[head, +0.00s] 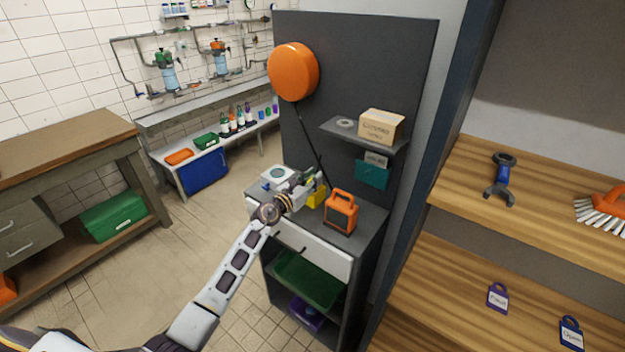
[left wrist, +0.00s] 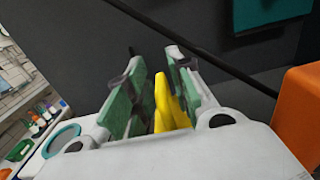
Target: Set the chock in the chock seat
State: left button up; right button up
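A yellow piece, which looks like the chock (head: 317,195), is on the dark top of the cabinet (head: 372,225), at the fingertips of my left gripper (head: 308,187). In the left wrist view the yellow chock (left wrist: 163,108) shows between the two green-padded fingers of the left gripper (left wrist: 158,85). The fingers stand apart, with a dark gap between the left pad and the yellow piece. The lower part of the chock is hidden behind my gripper's body. I cannot make out the chock seat. My right gripper is not in view.
An orange lantern-like box (head: 341,213) stands close right of the gripper. A white device with a teal ring (head: 278,178) is on its left. A dark rod slants down the panel behind. A shelf with a cardboard box (head: 381,127) is above.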

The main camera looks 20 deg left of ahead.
pick_arm(q)
jog(key=shift+r, duration=0.15)
dwell(0.3)
jog(key=shift+v, duration=6)
